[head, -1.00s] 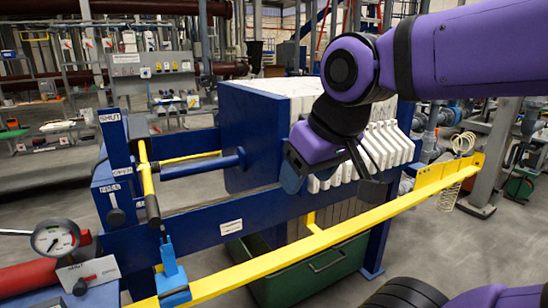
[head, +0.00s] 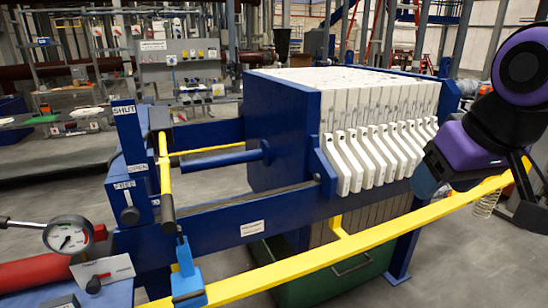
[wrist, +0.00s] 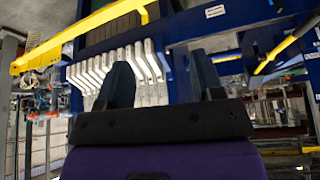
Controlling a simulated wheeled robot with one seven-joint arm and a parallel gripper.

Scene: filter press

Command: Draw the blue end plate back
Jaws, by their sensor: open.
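The blue end plate (head: 285,135) stands upright at the left end of the pack of white filter plates (head: 375,150), touching it as far as I can see. A blue rod (head: 222,159) meets the plate's left face. My gripper (head: 440,178) is at the right, in front of the plate pack's right end, apart from the end plate. In the wrist view my gripper (wrist: 158,85) is open and empty, its two dark fingers spread.
A yellow rail (head: 330,255) runs along the press's front, with a blue latch (head: 187,275) at its left end. A pressure gauge (head: 68,236) and a grey switch panel (head: 103,272) sit at lower left. A green bin (head: 350,275) is underneath. The floor at lower right is clear.

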